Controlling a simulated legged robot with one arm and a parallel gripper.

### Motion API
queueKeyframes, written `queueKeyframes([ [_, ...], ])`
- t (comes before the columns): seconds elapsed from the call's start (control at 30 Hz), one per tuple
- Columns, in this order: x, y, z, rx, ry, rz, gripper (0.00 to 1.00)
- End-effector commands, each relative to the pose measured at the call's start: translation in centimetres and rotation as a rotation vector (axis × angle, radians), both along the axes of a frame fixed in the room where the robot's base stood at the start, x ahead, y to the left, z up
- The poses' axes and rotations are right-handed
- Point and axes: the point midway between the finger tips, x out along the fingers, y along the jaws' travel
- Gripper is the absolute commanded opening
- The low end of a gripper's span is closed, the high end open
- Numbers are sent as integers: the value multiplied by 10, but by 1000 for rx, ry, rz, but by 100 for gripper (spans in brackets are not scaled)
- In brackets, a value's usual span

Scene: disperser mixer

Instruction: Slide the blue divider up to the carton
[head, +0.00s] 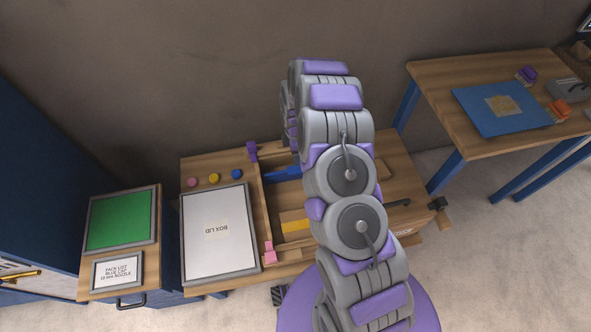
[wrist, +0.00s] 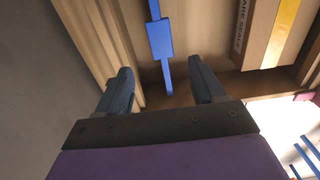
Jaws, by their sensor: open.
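The blue divider (wrist: 159,40) shows in the wrist view as a narrow blue bar with a wider block in its middle. It lies between the two spread fingers of my gripper (wrist: 162,86) in the picture; I see no finger touching it. In the head view the divider (head: 283,173) is partly hidden by my arm. The carton (wrist: 252,55), brown with printed lettering and a yellow strip, is to the right of the divider in the wrist view, with a gap between them. The carton's yellow part also shows in the head view (head: 294,222). My gripper is open and empty.
A white box lid panel (head: 217,240) lies left of the wooden tray. Pink, yellow and blue round pieces (head: 214,179) lie behind it. A green panel (head: 121,220) is farther left. A second table (head: 440,87) with a blue mat stands at right.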

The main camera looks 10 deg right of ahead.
Motion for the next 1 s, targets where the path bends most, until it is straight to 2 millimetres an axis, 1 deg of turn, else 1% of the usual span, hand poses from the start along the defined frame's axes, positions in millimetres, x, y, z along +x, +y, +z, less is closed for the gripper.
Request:
queueKeyframes([
  [0.03, -2, 0, -14, -1, 4, 0, 68],
  [0.2, -2, 1, -47, 0, 3, 1, 68],
  [0.5, -1, 0, -101, -1, 1, -1, 68],
  [0.6, -1, 0, -112, 0, 0, 0, 68],
  [0.73, -1, 1, -121, 0, 0, 0, 68],
  [1.0, -1, 1, -124, 1, 0, 0, 68],
])
